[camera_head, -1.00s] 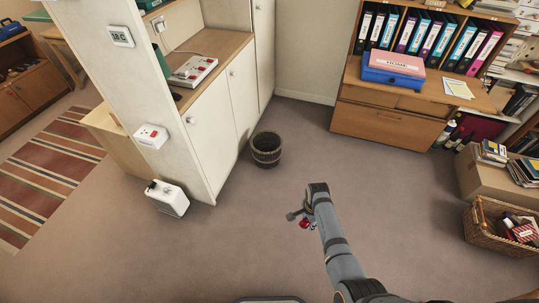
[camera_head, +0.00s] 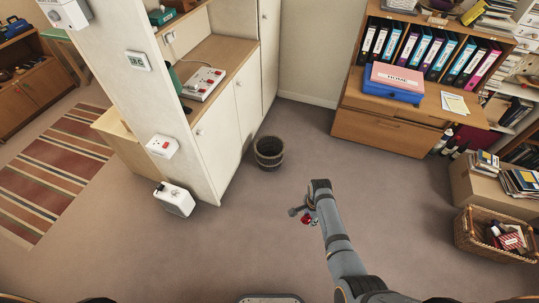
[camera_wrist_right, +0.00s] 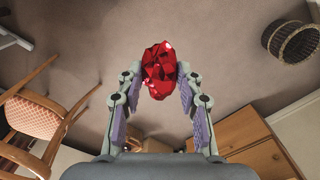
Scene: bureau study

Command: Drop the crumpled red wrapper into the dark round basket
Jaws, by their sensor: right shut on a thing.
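The crumpled red wrapper (camera_wrist_right: 159,70) is held between the fingertips of my right gripper (camera_wrist_right: 157,80) in the right wrist view. In the head view the wrapper (camera_head: 306,221) shows as a small red bit beside my right gripper (camera_head: 311,216), above the carpet. The dark round basket (camera_head: 269,152) stands upright on the floor by the white cupboard, farther off and to the left of the gripper. The basket (camera_wrist_right: 293,42) also shows at the upper right of the right wrist view, apart from the wrapper. My left gripper does not show.
A white cupboard (camera_head: 217,128) stands left of the basket. A wooden drawer unit (camera_head: 381,132) is at the back right, and a wicker crate (camera_head: 490,249) at the right. A chair (camera_wrist_right: 38,125) shows in the right wrist view. Carpet between gripper and basket is clear.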

